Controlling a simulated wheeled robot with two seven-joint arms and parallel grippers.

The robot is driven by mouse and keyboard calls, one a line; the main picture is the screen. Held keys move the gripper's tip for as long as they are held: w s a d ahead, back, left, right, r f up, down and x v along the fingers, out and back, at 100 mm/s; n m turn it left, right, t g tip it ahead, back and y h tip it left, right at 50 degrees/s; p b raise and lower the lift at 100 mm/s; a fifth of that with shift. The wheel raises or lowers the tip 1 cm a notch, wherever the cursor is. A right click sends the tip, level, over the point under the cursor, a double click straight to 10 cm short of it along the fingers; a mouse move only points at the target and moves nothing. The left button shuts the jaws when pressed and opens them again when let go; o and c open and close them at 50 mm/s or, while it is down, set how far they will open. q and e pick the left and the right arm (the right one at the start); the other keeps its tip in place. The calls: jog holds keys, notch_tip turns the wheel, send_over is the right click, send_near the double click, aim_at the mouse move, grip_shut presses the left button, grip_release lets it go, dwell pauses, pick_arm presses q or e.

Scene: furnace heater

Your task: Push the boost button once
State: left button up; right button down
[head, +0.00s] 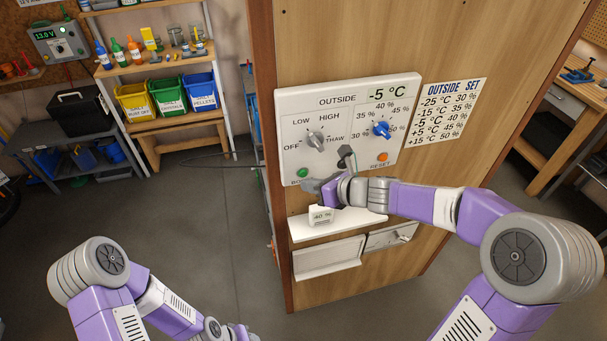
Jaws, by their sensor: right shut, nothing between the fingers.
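The white control panel (350,100) is on the wooden cabinet front. Its green button (303,173) is at the lower left, above a label starting "BO" that is partly hidden by my gripper. My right gripper (311,186) is shut and empty, just below and right of the green button. I cannot tell whether it touches the panel. My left gripper (243,333) is low at the bottom edge, far from the panel; its fingers are too small and cut off to judge.
The panel also has a grey knob (316,139), a blue knob (381,129), a dark toggle lever (346,153) and an orange reset button (383,157). A white shelf (350,222) with a "40 %" tag (321,216) sits below. An "OUTSIDE SET" chart (449,110) is to the right.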

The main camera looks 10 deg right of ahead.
jog(key=shift+w, duration=0.1)
jog(key=shift+w, duration=0.35)
jog(key=shift+w+p, duration=0.35)
jog(key=shift+w, duration=0.15)
dwell(0.7)
jog(key=shift+s, duration=0.15)
jog(key=shift+s+b, duration=0.35)
jog(key=shift+s, duration=0.45)
jog(key=s+b, duration=0.1)
jog(key=s, duration=0.4)
jog(key=shift+d, duration=0.1)
